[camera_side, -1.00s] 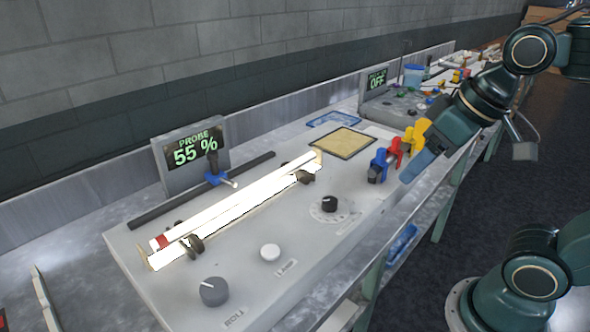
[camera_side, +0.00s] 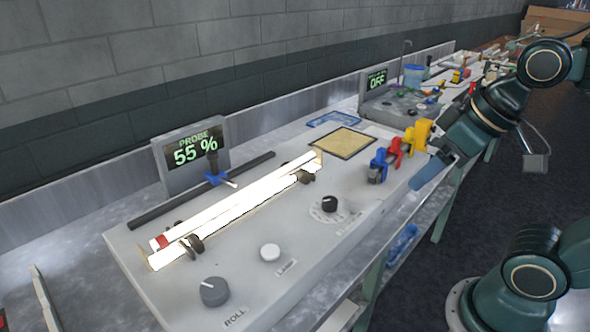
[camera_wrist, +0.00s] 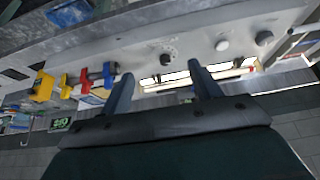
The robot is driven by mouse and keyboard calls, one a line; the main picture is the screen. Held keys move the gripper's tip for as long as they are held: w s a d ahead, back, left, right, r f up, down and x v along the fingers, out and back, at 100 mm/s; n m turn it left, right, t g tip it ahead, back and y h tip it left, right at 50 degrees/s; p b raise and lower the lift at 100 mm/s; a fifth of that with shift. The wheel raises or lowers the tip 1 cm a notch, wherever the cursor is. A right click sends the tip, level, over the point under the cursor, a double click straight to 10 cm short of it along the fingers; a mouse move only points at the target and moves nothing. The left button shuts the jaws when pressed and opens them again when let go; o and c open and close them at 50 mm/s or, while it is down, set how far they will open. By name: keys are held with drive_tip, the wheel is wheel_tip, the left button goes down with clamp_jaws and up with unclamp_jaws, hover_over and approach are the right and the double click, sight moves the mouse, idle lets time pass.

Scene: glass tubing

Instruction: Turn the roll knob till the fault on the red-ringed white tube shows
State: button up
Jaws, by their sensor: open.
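The white tube (camera_side: 230,200) with a red ring (camera_side: 162,242) near its left end lies on dark rollers above a glowing lamp strip. No fault can be made out on it at this size. The grey roll knob (camera_side: 214,291) is at the front left corner of the panel, above the label ROLL. My gripper (camera_side: 422,180) is open and empty beyond the panel's right edge, far from the knob. In the wrist view, its two fingers (camera_wrist: 157,92) point toward the panel, with the tube (camera_wrist: 228,76) behind and between them and the roll knob (camera_wrist: 264,38) at upper right.
A white lamp button (camera_side: 270,252) and a black dial (camera_side: 330,204) sit on the panel. The probe display (camera_side: 193,155) reads 55 %. Blue, red and yellow clips (camera_side: 395,152) stand at the panel's right edge, close to my gripper. A tan pad (camera_side: 342,142) lies behind.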

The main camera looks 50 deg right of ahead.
drive_tip(key=w+a+r+m+g, duration=0.1)
drive_tip(key=w+a+r, duration=0.1)
drive_tip(key=w+a, duration=0.15)
drive_tip(key=w+a+r+g, duration=0.1)
drive_tip(key=w+a+r, duration=0.1)
drive_tip(key=w, duration=0.2)
drive_tip(key=m+g, duration=0.3)
drive_tip(key=g, duration=0.1)
hover_over(213, 287)
wheel_tip(213, 287, down, 6)
drive_tip(key=shift+f, duration=0.2)
wheel_tip(213, 287, down, 13)
drive_tip(key=shift+f, duration=0.2)
drive_tip(key=c, duration=1)
